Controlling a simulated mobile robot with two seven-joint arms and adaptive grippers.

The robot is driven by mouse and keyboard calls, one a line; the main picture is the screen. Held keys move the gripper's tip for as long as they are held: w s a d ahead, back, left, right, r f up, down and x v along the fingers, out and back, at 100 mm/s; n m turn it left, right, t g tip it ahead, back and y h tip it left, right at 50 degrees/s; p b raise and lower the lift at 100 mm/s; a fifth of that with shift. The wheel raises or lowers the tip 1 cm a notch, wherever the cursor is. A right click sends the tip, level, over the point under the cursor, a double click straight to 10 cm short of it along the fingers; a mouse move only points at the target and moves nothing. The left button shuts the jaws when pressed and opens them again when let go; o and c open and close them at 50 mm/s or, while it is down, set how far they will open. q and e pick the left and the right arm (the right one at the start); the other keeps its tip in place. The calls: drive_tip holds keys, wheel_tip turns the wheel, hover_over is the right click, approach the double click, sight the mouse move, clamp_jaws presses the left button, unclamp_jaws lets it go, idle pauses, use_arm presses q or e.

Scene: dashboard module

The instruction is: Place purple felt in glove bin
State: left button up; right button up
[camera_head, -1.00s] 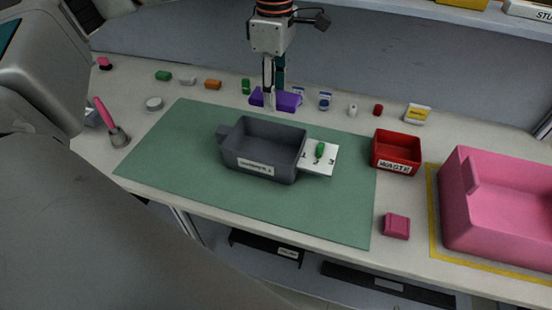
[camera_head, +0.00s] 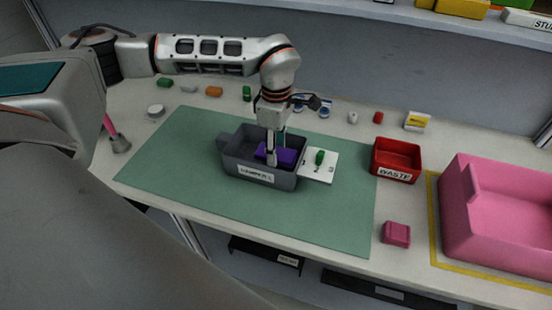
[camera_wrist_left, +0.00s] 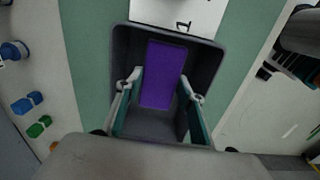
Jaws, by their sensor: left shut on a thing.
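The purple felt (camera_head: 286,156) is a flat purple block inside the dark grey bin (camera_head: 238,163). In the left wrist view the felt (camera_wrist_left: 165,65) lies lengthwise between the bin's walls. My left gripper (camera_head: 275,158) reaches down into the bin from above and is shut on the felt, with one finger on each side of it in the wrist view (camera_wrist_left: 161,90). Whether the felt touches the bin floor is hard to tell. The bin has a front label that is too small to read surely. My right gripper is not in view.
The grey bin stands on a green mat (camera_head: 200,195). A white card (camera_head: 325,168) with a green piece adjoins its right side. A red waste bin (camera_head: 396,160), a pink block (camera_head: 396,233) and a big pink bin (camera_head: 495,205) stand to the right. Small coloured parts line the back.

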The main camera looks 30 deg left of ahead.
use_arm(q)
drive_tip(key=shift+f, duration=2.1)
drive_tip(key=o, duration=0.9)
drive_tip(key=shift+f, duration=0.15)
wheel_tip(320, 180, up, 12)
drive_tip(key=shift+r, duration=0.2)
